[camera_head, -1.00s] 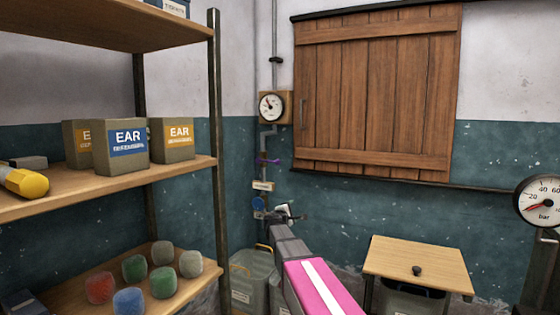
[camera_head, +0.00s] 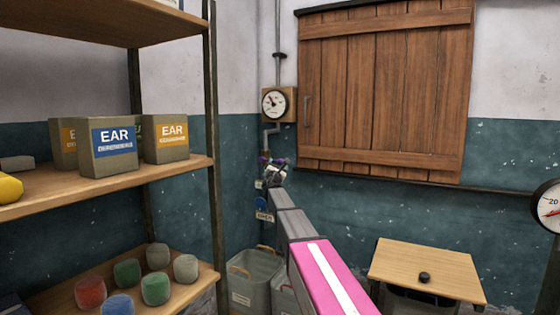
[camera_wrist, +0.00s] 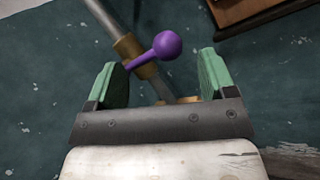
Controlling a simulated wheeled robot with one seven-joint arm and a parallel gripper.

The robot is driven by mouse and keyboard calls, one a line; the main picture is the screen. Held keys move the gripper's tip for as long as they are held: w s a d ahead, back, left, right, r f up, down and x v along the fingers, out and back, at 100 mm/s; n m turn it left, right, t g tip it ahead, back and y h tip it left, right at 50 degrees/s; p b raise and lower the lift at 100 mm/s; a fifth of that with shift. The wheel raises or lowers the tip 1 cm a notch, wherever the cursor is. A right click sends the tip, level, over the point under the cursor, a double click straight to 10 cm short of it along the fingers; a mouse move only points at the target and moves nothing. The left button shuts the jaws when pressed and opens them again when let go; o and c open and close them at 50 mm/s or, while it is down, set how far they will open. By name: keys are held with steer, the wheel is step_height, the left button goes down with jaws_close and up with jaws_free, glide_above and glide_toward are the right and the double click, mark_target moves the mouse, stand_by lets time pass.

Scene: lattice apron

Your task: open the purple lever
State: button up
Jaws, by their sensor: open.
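The purple lever (camera_wrist: 160,50) has a round knob and a short stem fixed to a brass fitting on a grey pipe. In the wrist view it lies between and a little beyond the two green fingertips of my gripper (camera_wrist: 162,80). The gripper is open. The knob appears clear of both pads; whether the stem touches the left one I cannot tell. In the head view only a small purple bit of the lever (camera_head: 263,160) shows beside my gripper (camera_head: 276,170) at the wall pipe.
A pressure gauge (camera_head: 273,103) sits above on the pipe. A wooden shutter (camera_head: 380,95) is to the right. A shelf (camera_head: 110,178) with boxes stands at left. Grey bins (camera_head: 250,283) are below, and a small wooden table (camera_head: 425,262) stands at lower right.

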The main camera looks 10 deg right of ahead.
steer(key=x, duration=0.7)
steer(key=shift+d, duration=0.1)
steer(key=c, duration=1.3)
